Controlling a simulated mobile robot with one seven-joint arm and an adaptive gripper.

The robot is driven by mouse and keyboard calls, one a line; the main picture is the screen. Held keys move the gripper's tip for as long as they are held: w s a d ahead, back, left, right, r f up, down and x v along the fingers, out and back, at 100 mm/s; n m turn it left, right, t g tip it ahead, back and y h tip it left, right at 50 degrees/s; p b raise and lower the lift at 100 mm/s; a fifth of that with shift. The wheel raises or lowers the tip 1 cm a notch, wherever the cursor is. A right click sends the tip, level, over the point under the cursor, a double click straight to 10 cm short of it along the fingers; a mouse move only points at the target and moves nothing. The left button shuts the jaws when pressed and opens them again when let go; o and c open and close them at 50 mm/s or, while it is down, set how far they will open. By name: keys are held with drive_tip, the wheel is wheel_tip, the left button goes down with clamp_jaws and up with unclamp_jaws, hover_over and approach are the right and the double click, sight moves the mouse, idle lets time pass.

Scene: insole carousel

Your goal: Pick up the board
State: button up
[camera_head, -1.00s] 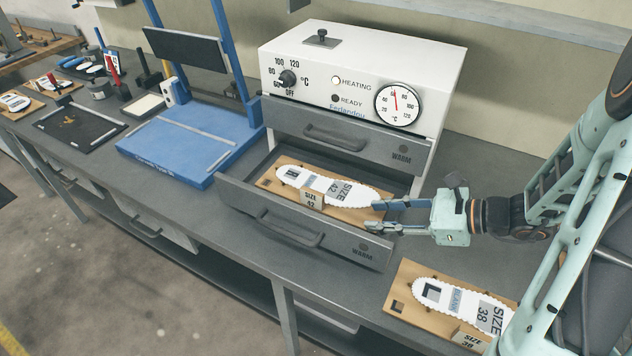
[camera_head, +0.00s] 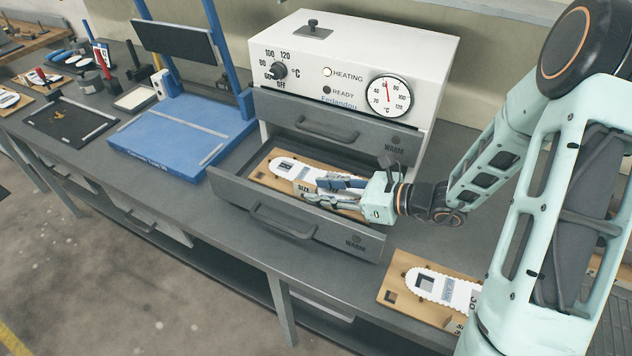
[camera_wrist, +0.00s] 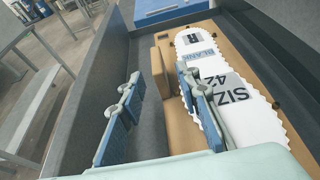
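A tan board (camera_head: 260,172) with a white SIZE 42 insole blank (camera_head: 290,168) lies in the open lower drawer (camera_head: 228,190). The board (camera_wrist: 182,132) also shows in the wrist view, with a small upright block (camera_wrist: 161,78) along its near edge. My gripper (camera_head: 318,190) is open over the drawer. In the wrist view one blue-padded finger is over the insole and the other over the dark gap between board and drawer wall. The block lies ahead between the finger lines. The fingers hide part of the insole, and I see no grip on the board.
The white heater unit (camera_head: 350,60) stands above the drawer, with a shut upper drawer (camera_head: 340,136). A second tan board (camera_head: 392,296) with a white insole lies on the bench to the right, partly behind my arm. A blue press (camera_head: 180,140) stands left.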

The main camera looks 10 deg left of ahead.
sight(294, 186)
drive_tip(key=x, duration=0.4)
drive_tip(key=shift+w+a+r, duration=0.15)
drive_tip(key=shift+a, duration=0.3)
drive_tip(key=shift+c, duration=0.2)
clamp_jaws()
